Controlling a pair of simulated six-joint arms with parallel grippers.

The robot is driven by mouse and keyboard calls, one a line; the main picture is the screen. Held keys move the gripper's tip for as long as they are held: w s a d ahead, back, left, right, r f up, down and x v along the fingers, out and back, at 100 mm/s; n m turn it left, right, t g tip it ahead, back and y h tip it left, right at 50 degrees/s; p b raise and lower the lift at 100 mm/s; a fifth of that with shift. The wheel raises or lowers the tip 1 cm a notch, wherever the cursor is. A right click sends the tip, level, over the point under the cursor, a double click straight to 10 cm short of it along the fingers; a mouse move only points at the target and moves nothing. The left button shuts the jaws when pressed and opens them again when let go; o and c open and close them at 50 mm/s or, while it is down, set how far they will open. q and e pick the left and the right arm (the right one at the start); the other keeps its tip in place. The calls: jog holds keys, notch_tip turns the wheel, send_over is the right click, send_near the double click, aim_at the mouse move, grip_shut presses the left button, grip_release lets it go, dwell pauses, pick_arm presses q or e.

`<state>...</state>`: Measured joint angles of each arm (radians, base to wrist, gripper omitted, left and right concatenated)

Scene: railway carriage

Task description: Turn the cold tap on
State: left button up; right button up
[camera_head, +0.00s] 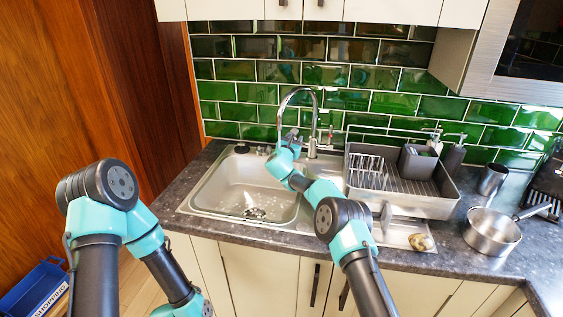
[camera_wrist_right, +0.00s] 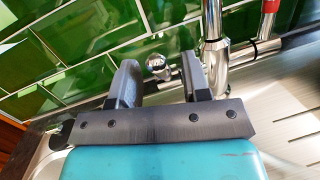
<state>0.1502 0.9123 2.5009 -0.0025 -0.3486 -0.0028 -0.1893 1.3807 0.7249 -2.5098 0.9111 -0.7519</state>
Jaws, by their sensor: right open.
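The chrome mixer tap (camera_head: 314,118) stands at the back of the sink, its spout arching left over the basin. In the right wrist view, its upright body (camera_wrist_right: 215,60) is just right of my fingers. A small chrome knob end (camera_wrist_right: 158,66), the cold tap, shows between and a little beyond my open right gripper (camera_wrist_right: 160,80); contact cannot be told. In the head view my right gripper (camera_head: 291,138) is at the tap's left side and hides that knob. A red-marked handle (camera_head: 330,132) is on the tap's right. My left gripper is out of view.
The steel sink basin (camera_head: 225,185) lies below. A dish rack (camera_head: 415,195) with a grey caddy stands close right of the tap. A saucepan (camera_head: 492,232) is farther right. Green tiles (camera_head: 240,90) close off the back. A blue shopping basket (camera_head: 35,290) is at lower left.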

jog(key=v, duration=1.6)
jog(key=shift+d+r, duration=0.1)
